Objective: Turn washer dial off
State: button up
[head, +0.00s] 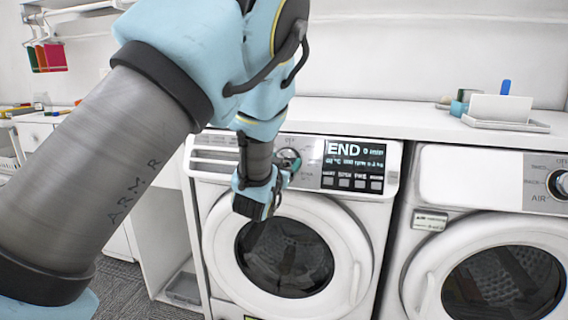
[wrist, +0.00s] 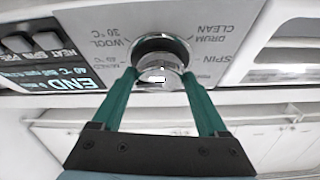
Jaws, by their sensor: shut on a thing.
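The washer dial (wrist: 158,48) is a round chrome knob on the left washer's grey control panel, with printed words such as WOOL, DRUM CLEAN and SPIN around it. In the head view the dial (head: 288,157) is partly hidden by my gripper. My gripper (wrist: 160,80) has green fingers, one on each side of the knob, and is shut on it. In the head view my gripper (head: 284,172) reaches the panel from the left. The left washer (head: 215,185) has its round door shut. Its display (head: 353,152) reads END and 0 min. The dial's pointer setting cannot be read clearly.
A second machine (head: 475,235) with its own dial (head: 559,184) stands at right. A white counter (head: 400,117) runs above both and holds a tray (head: 506,124). Push buttons (head: 352,182) sit below the display. A shelf unit (head: 160,220) stands at left.

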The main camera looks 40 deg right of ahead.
jog(key=shift+f+n, duration=0.1)
jog(key=shift+n, duration=0.2)
jog(key=n+t+y+b, duration=0.1)
jog(key=n+b, duration=0.2)
jog(key=n, duration=0.1)
jog(key=shift+t, duration=0.3)
jog(key=n+y+b, duration=0.1)
jog(key=n, duration=0.2)
jog(key=n+t+y, duration=0.1)
jog(key=n+y, duration=0.1)
jog(key=shift+s+d+r+n+t+b, duration=0.2)
jog(key=shift+n+t+b, duration=0.1)
jog(key=shift+n+b, duration=0.1)
jog(key=n, duration=0.1)
jog(key=n+y+p, duration=0.1)
jog(key=n, duration=0.1)
jog(key=n+y, duration=0.1)
jog(key=n, duration=0.1)
jog(key=shift+r, duration=0.25)
jog(key=n+y+p, duration=0.1)
jog(key=n, duration=0.1)
jog(key=n+y+p, duration=0.1)
jog(key=n+p, duration=0.1)
jog(key=n, duration=0.1)
jog(key=shift+d+y, duration=0.15)
jog(key=shift+y, duration=0.25)
jog(key=shift+n+g, duration=0.4)
jog(key=o, duration=1.3)
jog(key=shift+c, duration=0.2)
